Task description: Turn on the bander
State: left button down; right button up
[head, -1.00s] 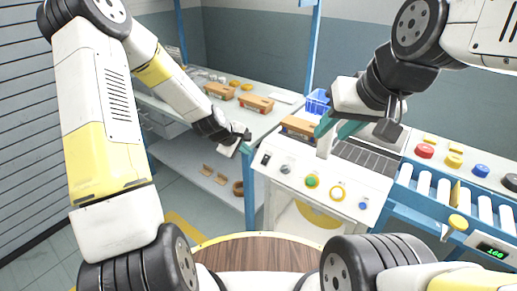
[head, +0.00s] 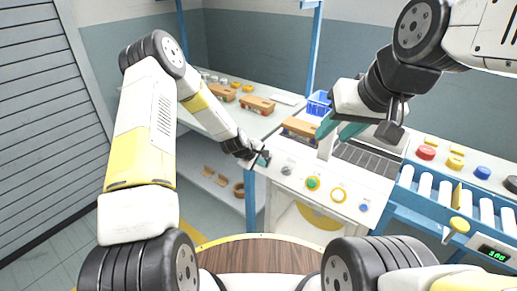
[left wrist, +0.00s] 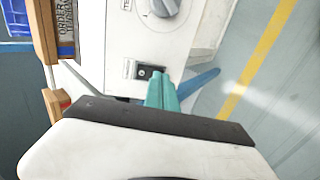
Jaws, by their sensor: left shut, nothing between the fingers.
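The bander (head: 350,180) is the white machine with a sloped control panel in the head view. Its black rocker switch (left wrist: 150,72) shows in the left wrist view, beside a grey knob (left wrist: 164,6). My left gripper (head: 264,160) is at the panel's left end, and its teal fingers (left wrist: 163,92) are shut and empty. The fingertips are right beside the switch and partly cover its near edge; I cannot tell whether they touch it. In the head view the gripper hides the switch. My right gripper (head: 337,133) hangs over the bander with its teal fingers apart.
A roller conveyor (head: 440,190) stands at right. A bench (head: 205,118) with wooden-ended packs is behind left. A blue basket (head: 319,102) stands behind the bander.

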pick_arm(q)
jog(key=shift+f, duration=0.1)
jog(key=shift+w+d+f, duration=0.1)
jog(key=shift+f, duration=0.15)
jog(key=shift+r, duration=0.8)
jog(key=shift+r, duration=0.1)
